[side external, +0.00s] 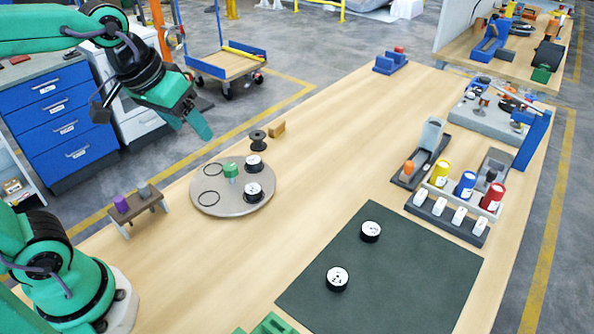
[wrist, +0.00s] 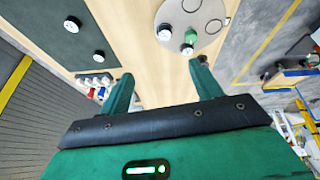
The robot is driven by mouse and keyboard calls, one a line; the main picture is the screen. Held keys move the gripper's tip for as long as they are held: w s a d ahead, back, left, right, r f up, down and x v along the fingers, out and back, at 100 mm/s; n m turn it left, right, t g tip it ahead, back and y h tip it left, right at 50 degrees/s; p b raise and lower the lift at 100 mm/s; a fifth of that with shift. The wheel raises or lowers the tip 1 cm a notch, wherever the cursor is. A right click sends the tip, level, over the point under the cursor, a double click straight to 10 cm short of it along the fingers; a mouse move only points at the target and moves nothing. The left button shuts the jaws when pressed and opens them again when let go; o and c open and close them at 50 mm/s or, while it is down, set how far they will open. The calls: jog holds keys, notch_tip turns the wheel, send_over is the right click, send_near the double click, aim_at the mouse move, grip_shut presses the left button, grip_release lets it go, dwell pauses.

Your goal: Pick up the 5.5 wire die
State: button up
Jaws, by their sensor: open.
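No size marking is readable, so I cannot tell which thing is the 5.5 wire die. Two small cylinders, one purple (side external: 121,204) and one grey (side external: 144,191), stand on a small brown bench (side external: 138,209) at the left of the table in the side view. My gripper (side external: 190,126) is high above the table's left side, above and apart from the bench. In the wrist view its two green fingers (wrist: 163,76) are spread, with only bare table between them. I cannot make out the bench in the wrist view.
A round turntable (side external: 225,207) holds a green-topped post, two spools and dark rings. A dark spool (side external: 258,141) stands behind it. A dark mat (side external: 400,285) bears two spools. Coloured cylinders (side external: 466,184) stand in a rack at right. The table's middle is clear.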

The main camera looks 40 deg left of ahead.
jog(key=w+d+n+g, duration=0.1)
jog(key=w+d+n, duration=0.1)
jog(key=w+d, duration=0.45)
jog(key=n+g, duration=0.4)
jog(key=n, duration=0.1)
send_over(371, 229)
jog(key=f, duration=1.8)
jog(key=shift+w+a, duration=0.15)
jog(key=shift+a, duration=0.05)
jog(key=shift+d+f, duration=0.35)
jog(key=shift+f, duration=1.3)
jog(key=shift+a+f, duration=0.15)
jog(key=shift+f, duration=2.45)
